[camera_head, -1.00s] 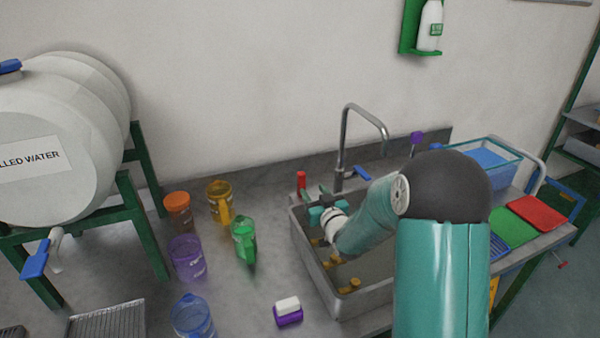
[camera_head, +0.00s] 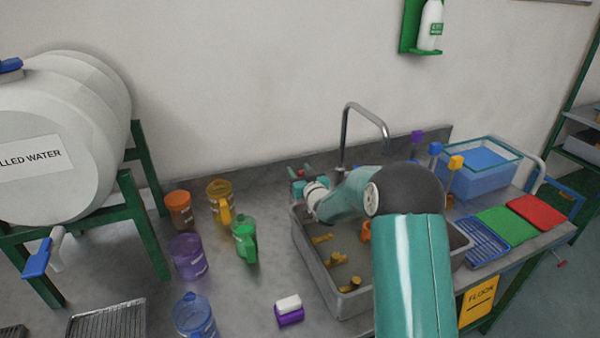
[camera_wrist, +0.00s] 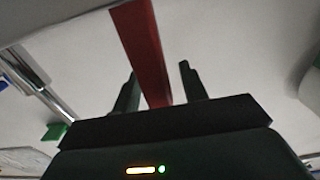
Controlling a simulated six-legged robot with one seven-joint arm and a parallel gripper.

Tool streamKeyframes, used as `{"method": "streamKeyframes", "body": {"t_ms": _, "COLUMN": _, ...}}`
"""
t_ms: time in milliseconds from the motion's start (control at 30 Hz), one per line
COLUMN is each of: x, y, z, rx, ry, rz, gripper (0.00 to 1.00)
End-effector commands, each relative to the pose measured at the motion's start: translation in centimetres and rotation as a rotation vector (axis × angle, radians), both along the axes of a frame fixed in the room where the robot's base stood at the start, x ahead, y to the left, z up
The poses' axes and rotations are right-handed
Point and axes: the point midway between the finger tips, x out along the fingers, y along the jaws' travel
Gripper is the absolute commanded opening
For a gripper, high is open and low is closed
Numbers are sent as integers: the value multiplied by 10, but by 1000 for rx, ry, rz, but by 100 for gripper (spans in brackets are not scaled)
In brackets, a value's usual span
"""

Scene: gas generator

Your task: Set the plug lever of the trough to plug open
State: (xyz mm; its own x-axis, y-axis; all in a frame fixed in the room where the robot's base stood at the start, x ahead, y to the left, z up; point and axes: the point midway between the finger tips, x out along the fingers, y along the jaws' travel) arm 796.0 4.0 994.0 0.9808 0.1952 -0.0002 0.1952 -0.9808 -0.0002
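The trough is the grey metal sink (camera_head: 316,262) set in the bench, with brown water and several yellow-brown pieces in it. The red plug lever (camera_head: 302,173) stands at its back left corner, mostly hidden behind my gripper (camera_head: 298,184). In the wrist view the red lever (camera_wrist: 146,55) runs between the two dark fingers of my gripper (camera_wrist: 158,85). The fingers stand apart, with a clear gap to the right one. The left finger is close to the lever; I cannot tell whether it touches.
A tall tap (camera_head: 343,140) rises behind the trough. Orange (camera_head: 179,208), yellow (camera_head: 219,200), green (camera_head: 245,240), purple (camera_head: 188,257) and blue (camera_head: 193,316) jugs stand left of it. A blue-filled tank (camera_head: 480,170) and coloured trays stand right.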

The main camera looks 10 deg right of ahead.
Motion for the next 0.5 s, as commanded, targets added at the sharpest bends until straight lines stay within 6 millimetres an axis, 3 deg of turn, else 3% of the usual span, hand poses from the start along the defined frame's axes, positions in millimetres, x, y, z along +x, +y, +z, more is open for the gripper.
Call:
{"method": "streamKeyframes", "body": {"t_ms": 33, "x": 0, "y": 0, "z": 0, "rx": 0, "ry": 0, "rz": 0, "gripper": 34}}
{"method": "streamKeyframes", "body": {"t_ms": 200, "x": 0, "y": 0, "z": 0, "rx": 0, "ry": 0, "rz": 0, "gripper": 0}}
{"method": "streamKeyframes", "body": {"t_ms": 500, "x": 0, "y": -1, "z": 0, "rx": 10, "ry": 2, "rz": 0, "gripper": 0}}
